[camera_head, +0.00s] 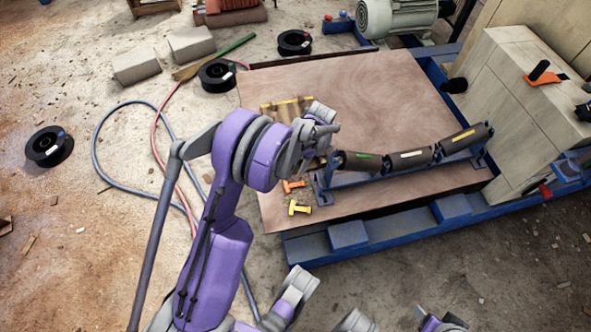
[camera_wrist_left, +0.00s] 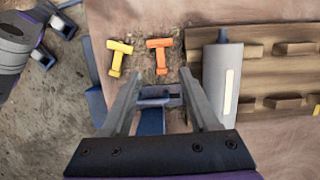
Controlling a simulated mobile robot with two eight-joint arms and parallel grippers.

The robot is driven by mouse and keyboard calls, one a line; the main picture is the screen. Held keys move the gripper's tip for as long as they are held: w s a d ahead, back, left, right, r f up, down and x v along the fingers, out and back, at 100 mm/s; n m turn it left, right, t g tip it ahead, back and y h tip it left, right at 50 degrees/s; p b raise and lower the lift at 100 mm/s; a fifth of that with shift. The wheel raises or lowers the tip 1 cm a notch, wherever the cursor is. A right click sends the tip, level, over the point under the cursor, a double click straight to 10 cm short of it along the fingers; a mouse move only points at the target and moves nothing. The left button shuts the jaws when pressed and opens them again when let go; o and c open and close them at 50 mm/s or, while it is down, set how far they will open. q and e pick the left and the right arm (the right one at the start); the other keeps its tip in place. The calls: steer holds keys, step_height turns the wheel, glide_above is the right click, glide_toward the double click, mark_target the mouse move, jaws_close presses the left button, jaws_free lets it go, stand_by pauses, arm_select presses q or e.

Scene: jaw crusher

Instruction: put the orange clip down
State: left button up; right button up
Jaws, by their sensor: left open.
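The orange clip (camera_head: 292,186) lies on the wooden board, beside the yellow clip (camera_head: 299,208). In the left wrist view the orange clip (camera_wrist_left: 160,56) lies just beyond my open fingers, to the right of the yellow clip (camera_wrist_left: 118,58).
Rollers (camera_head: 412,157) with coloured stripes sit on a blue frame to the right of the clips. A ribbed brown plate (camera_wrist_left: 270,70) lies right of them in the wrist view. The wooden board (camera_head: 370,95) has bare room behind. Hoses and black spools lie on the floor at left.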

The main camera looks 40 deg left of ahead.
arm_select(q)
steer(key=s+d+r+n+t, duration=0.2)
steer(key=s+d+r, duration=0.2)
steer(key=r, duration=0.4)
steer(key=s+d+r+n+t, duration=0.1)
steer(key=s+d+r, duration=0.35)
steer(key=r, duration=0.25)
steer(key=s+d+r+n+t+h, duration=0.1)
steer(key=s+d+n, duration=0.1)
steer(key=s, duration=0.5)
steer(key=s+d+r+n+t, duration=0.1)
steer(key=s+d+n+t, duration=0.1)
steer(key=s+d, duration=0.3)
steer(key=shift+s+r+n+t+h, duration=0.3)
steer(key=shift+s+n+h, duration=0.1)
steer(key=shift+s, duration=0.45)
